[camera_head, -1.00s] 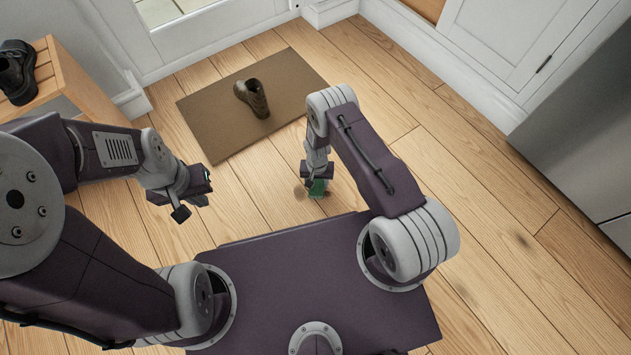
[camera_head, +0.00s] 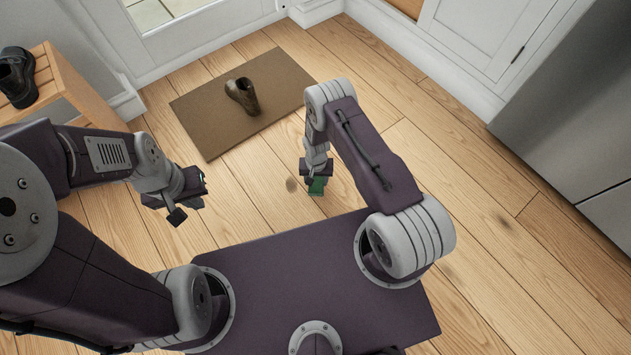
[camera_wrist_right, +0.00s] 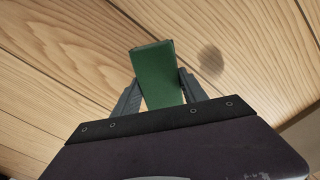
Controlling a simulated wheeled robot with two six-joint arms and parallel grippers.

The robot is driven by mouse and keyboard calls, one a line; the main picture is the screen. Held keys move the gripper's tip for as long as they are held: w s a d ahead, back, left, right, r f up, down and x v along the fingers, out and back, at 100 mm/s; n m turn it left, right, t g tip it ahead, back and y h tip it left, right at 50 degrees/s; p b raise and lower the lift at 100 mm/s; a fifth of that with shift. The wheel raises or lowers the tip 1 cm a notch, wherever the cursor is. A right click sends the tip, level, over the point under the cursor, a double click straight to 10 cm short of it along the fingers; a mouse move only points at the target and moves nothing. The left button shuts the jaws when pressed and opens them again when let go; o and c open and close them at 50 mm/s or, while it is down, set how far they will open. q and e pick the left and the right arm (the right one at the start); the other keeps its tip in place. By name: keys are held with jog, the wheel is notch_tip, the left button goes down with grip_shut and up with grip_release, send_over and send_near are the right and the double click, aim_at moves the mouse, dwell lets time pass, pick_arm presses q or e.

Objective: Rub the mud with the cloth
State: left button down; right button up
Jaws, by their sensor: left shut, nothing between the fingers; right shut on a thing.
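My right gripper (camera_head: 316,178) is shut on the green cloth (camera_head: 317,187), which sticks out as a flat block between the fingers in the right wrist view (camera_wrist_right: 157,75). A dark mud spot (camera_head: 291,185) lies on the wooden floor just left of the cloth in the head view. In the right wrist view the spot (camera_wrist_right: 211,60) is to the right of the cloth, apart from it. Whether the cloth touches the floor cannot be told. My left gripper (camera_head: 190,201) is shut and empty, further left above the floor.
A brown doormat (camera_head: 210,125) with a brown boot (camera_head: 243,95) on it lies beyond the grippers. A wooden shoe bench (camera_head: 65,85) with a dark shoe stands at the left. A grey cabinet (camera_head: 570,120) stands at the right. Bare floor lies between.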

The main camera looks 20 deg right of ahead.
jog(key=shift+r+p, duration=1.35)
jog(key=shift+r, duration=0.65)
